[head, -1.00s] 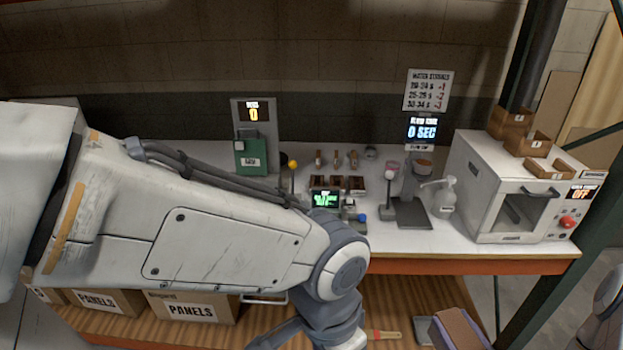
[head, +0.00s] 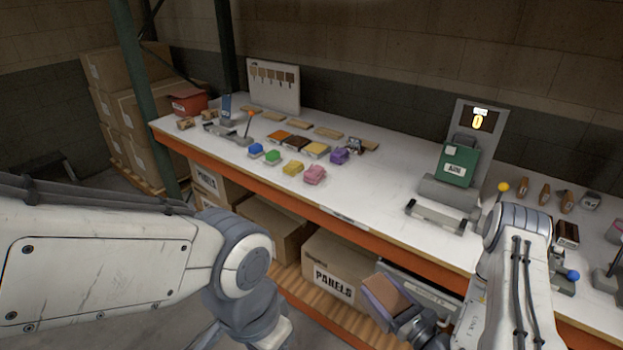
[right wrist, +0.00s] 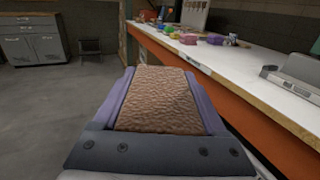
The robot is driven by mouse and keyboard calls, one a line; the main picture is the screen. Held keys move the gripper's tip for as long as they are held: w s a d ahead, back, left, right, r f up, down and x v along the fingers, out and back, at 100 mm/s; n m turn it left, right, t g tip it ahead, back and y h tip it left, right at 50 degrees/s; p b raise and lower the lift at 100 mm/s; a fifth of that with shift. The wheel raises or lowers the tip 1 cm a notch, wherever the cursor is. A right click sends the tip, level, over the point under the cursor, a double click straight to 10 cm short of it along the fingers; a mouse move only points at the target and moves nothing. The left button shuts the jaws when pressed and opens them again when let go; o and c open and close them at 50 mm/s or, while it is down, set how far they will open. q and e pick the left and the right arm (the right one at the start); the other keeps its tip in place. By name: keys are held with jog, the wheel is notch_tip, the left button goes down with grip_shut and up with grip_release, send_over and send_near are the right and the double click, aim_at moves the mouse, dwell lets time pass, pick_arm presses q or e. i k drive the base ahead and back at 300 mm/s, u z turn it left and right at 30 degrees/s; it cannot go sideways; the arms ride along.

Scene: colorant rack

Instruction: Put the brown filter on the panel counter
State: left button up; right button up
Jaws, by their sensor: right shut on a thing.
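The long white counter (head: 385,200) has an orange front edge. My left gripper (head: 240,335) is low at the bottom left, cut by the frame edge; its jaws are not clear.
Orange, dark brown and yellow tiles (head: 298,143) lie on the counter, with several coloured blocks (head: 293,168) before them. A green device (head: 457,165) and a grey press (head: 445,205) stand to the right. Boxes (head: 335,275) sit underneath. Bare counter shows between the blocks and the press.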

aim_at(367, 189)
jog(key=u, duration=1.35)
jog(key=i, duration=1.6)
jog(key=z, duration=2.05)
